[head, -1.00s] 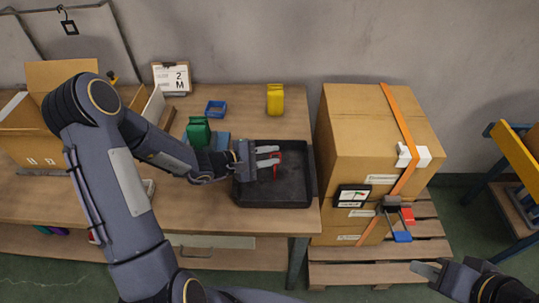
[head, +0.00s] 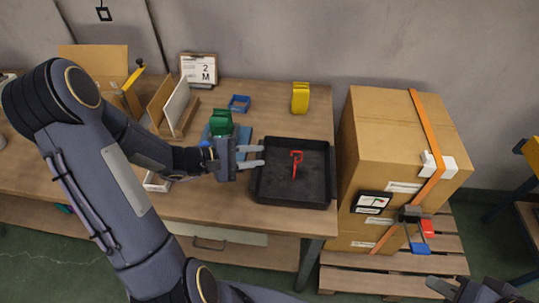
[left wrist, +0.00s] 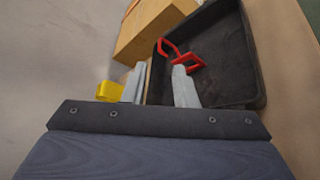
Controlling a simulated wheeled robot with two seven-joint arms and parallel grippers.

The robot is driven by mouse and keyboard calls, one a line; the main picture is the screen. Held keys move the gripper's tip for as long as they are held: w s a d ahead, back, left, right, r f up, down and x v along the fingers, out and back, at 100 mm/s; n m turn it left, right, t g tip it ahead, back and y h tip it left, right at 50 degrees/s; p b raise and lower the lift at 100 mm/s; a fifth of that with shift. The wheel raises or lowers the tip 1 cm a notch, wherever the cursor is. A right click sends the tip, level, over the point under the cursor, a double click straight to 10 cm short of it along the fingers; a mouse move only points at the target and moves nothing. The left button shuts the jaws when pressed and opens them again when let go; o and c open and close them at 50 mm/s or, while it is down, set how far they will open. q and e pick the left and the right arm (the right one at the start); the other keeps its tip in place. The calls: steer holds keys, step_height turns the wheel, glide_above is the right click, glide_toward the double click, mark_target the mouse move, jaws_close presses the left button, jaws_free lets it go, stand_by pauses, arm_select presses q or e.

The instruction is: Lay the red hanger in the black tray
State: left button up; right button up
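The red hanger (head: 296,158) lies inside the black tray (head: 322,204), near the middle of its floor. It also shows in the left wrist view (left wrist: 187,62), inside the tray (left wrist: 262,95). My left gripper (head: 258,156) is open and empty at the tray's left rim, apart from the hanger. In the left wrist view its two fingers (left wrist: 160,85) stand apart with nothing between them. My right gripper (head: 440,287) is at the bottom right, away from the table and partly cut off by the frame edge. Its fingers are too small to judge.
A label stand (head: 199,68) and upright dividers (head: 172,107) are at back left.

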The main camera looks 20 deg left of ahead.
arm_select(q)
steer(key=s+d+r+m+g+y, duration=0.1)
steer(key=s+d+r+m+g, duration=0.25)
steer(key=s+m, duration=0.2)
steer(key=s+d+r+m+g, duration=0.2)
steer(key=s+d+r+m, duration=0.2)
steer(key=s, duration=0.3)
steer(key=s+a+r+m+t+y, duration=0.1)
steer(key=s+a+m+y, duration=0.2)
steer(key=s+y, duration=0.3)
steer(key=shift+s+a+m, duration=0.3)
steer(key=shift+s+m, duration=0.25)
steer(key=shift+s, duration=0.3)
